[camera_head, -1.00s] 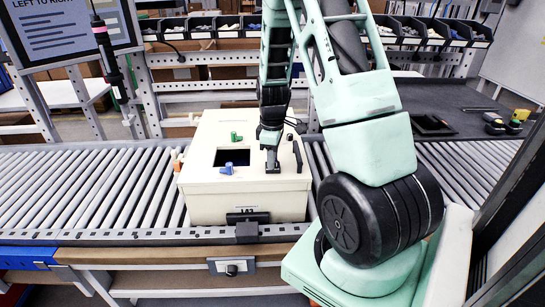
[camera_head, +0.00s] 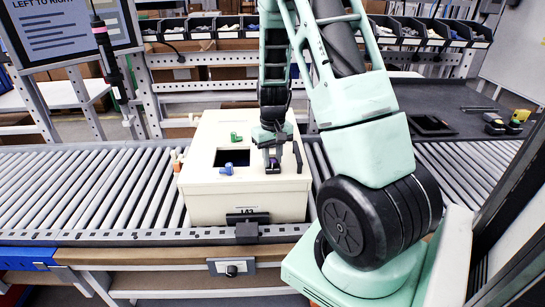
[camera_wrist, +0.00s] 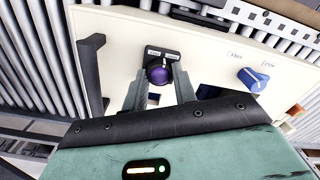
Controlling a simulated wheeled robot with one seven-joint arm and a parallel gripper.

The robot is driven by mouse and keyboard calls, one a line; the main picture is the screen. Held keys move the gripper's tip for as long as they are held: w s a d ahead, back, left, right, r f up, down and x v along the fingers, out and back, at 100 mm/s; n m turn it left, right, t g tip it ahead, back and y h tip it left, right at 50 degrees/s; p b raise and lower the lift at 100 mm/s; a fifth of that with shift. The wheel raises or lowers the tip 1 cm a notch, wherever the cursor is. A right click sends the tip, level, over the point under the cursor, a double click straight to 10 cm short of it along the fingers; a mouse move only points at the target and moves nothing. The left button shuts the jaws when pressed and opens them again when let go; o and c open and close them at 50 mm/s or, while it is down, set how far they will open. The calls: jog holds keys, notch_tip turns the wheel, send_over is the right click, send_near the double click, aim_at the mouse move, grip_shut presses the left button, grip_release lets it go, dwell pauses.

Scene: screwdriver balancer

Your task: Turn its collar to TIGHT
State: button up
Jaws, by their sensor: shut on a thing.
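The plate bears two small white labels that I cannot read clearly. A pale mark shows near the collar's upper edge. My gripper (camera_wrist: 160,84) has one finger on each side of the collar and is shut on it.
A blue knob (camera_wrist: 254,79) with two printed labels and a dark opening (camera_head: 232,158) lie beside the collar. A green knob (camera_head: 236,137) is farther back. A black handle (camera_head: 297,157) stands close right of my gripper. The box rests on a roller conveyor (camera_head: 90,195).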

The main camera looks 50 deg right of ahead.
aim_at(273, 159)
jog(key=m, duration=0.3)
jog(key=shift+r+m, duration=0.1)
jog(key=shift+m, duration=0.3)
jog(key=shift+m+p, duration=0.55)
jog(key=shift+m, duration=1.35)
jog(key=o, duration=1)
notch_tip(273, 159, up, 17)
jog(key=shift+r+b, duration=0.15)
jog(key=shift+b, duration=0.55)
